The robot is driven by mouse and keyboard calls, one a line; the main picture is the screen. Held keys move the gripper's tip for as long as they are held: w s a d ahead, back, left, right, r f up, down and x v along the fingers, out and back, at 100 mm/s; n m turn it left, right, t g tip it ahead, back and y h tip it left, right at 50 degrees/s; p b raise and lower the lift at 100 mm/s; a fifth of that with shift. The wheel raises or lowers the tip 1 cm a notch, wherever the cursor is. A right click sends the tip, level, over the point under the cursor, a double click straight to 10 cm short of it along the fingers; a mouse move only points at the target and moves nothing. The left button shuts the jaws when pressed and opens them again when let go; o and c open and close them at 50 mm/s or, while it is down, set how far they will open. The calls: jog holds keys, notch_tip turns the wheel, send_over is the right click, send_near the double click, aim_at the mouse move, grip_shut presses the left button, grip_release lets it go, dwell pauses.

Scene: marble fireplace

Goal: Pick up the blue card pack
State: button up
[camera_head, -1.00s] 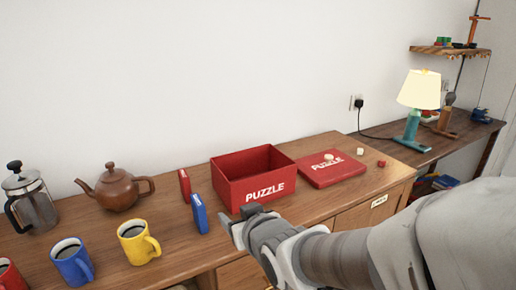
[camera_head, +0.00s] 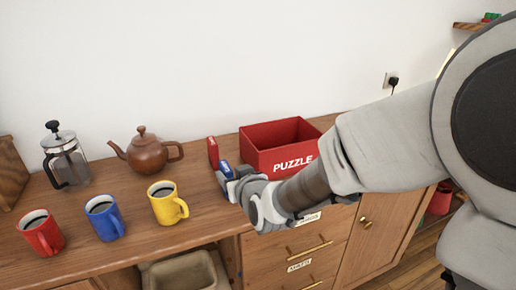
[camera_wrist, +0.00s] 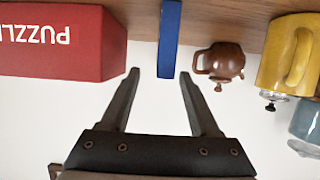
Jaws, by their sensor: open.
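The blue card pack (camera_head: 226,168) stands upright on the wooden cabinet top, partly hidden by my gripper (camera_head: 230,184) in the head view. In the wrist view, which is upside down, the pack (camera_wrist: 170,35) is a narrow blue edge. It lies in line with the gap between the fingers of my gripper (camera_wrist: 159,75), which are open, one to each side. Whether the fingertips are level with the pack or short of it I cannot tell. Nothing is held.
A red card pack (camera_head: 212,151) stands just behind the blue one. The open red puzzle box (camera_head: 262,157) is close to the right. A teapot (camera_head: 147,156), a French press (camera_head: 66,160) and yellow (camera_head: 167,204), blue (camera_head: 103,218) and red (camera_head: 41,233) mugs stand left.

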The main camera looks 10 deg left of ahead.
aim_at(223, 167)
jog(key=x, duration=0.2)
jog(key=shift+w+a+f, duration=0.15)
jog(key=shift+w+a, duration=0.05)
jog(key=shift+w, duration=0.05)
jog(key=x, duration=0.2)
jog(key=b+x, duration=0.1)
jog(key=x, duration=0.1)
jog(key=shift+s+a+b, duration=0.2)
jog(key=shift+a+b, duration=0.1)
jog(key=shift+w+a+f, duration=0.1)
jog(key=shift+w+a, duration=0.2)
jog(key=shift+w, duration=0.25)
grip_shut()
